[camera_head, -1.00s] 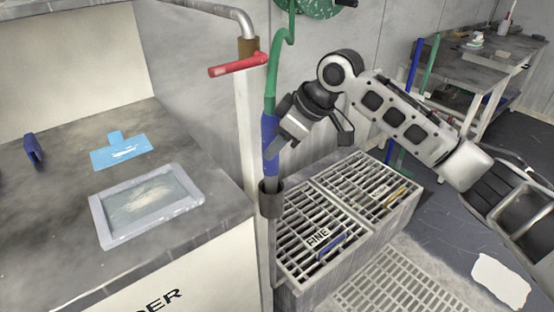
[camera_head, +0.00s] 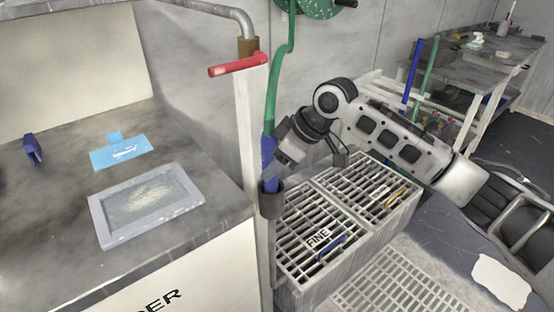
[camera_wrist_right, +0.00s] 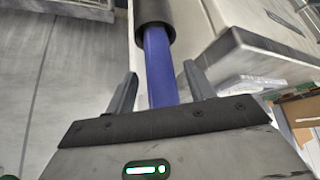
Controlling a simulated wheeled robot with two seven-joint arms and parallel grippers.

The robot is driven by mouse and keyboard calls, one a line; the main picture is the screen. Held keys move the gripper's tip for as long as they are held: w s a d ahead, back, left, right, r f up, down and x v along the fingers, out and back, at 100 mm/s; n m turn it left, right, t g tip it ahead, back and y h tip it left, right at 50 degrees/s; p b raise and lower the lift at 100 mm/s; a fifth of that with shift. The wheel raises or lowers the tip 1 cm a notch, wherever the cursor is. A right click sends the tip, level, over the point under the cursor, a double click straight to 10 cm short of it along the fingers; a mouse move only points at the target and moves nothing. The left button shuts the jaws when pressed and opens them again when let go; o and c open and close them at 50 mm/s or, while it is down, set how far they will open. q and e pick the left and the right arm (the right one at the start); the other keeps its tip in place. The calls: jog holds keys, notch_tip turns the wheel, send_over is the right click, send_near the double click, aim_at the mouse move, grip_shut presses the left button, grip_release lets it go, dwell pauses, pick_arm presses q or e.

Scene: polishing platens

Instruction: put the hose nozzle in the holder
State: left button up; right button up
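The blue hose nozzle (camera_head: 268,149) hangs at the end of the green hose (camera_head: 277,85), upright, with its lower end inside the brown cup-shaped holder (camera_head: 271,203) on the post. In the right wrist view the blue nozzle (camera_wrist_right: 161,65) runs into the dark holder (camera_wrist_right: 152,20). My right gripper (camera_head: 276,168) is at the nozzle just above the holder. In the wrist view its two fingers (camera_wrist_right: 161,85) stand either side of the nozzle, with a gap on each side, so it looks open around it. My left gripper is not in view.
A red lever (camera_head: 237,66) sticks out left of the post above the holder. A worktop (camera_head: 50,240) with a framed tray (camera_head: 97,222) lies left. Grated bins (camera_head: 345,262) stand right of the holder. A hose reel (camera_head: 318,6) hangs behind.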

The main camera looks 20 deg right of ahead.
jog(key=shift+r, duration=0.2)
jog(key=v, duration=1.2)
jog(key=shift+p, duration=0.35)
